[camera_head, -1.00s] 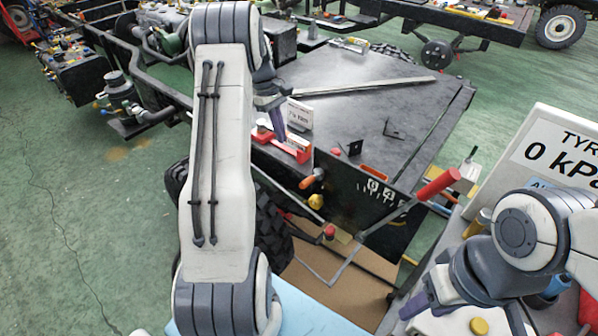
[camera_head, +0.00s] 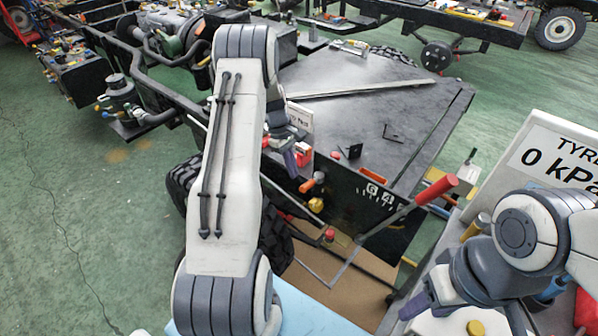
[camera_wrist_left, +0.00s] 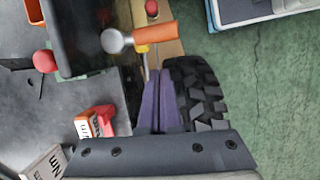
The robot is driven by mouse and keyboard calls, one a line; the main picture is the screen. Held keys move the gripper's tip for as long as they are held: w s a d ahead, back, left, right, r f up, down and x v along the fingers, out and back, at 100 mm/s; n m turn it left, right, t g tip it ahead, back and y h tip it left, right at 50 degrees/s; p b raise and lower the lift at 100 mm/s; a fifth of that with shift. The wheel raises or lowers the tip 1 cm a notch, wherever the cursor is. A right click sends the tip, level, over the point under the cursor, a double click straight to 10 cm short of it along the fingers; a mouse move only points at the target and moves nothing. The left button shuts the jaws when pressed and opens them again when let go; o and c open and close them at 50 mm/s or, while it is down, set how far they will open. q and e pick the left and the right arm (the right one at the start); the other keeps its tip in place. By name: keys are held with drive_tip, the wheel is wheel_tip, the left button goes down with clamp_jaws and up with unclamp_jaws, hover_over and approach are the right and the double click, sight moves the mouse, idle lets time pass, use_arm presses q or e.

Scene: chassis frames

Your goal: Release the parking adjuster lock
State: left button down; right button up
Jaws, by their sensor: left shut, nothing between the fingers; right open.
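I cannot tell for certain which part is the parking adjuster lock. An orange handle (camera_head: 312,182) with a round metal end sticks out from the near side of the black chassis box, with a yellow knob (camera_head: 316,204) below it. The orange handle also shows in the left wrist view (camera_wrist_left: 156,34), ahead of the fingertips and apart from them. My left gripper (camera_head: 291,162) is shut and empty, just left of and above the orange handle. Its purple fingers show in the left wrist view (camera_wrist_left: 160,85). My right gripper (camera_head: 465,316) is open at lower right.
A red lever (camera_head: 437,188) rises right of the box, and a red knob (camera_head: 330,234) is below. A red block (camera_head: 303,154) and a white card (camera_head: 300,117) sit on the box top near my left gripper. A tyre (camera_wrist_left: 195,92) is close beside the fingers.

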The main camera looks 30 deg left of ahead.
sight(310, 184)
use_arm(q)
drive_tip(key=shift+s+d+f, duration=0.1)
drive_tip(key=shift+s+d, duration=0.05)
drive_tip(key=shift+d, duration=0.55)
drive_tip(key=shift+s+d, duration=0.1)
drive_tip(key=shift+d, duration=0.55)
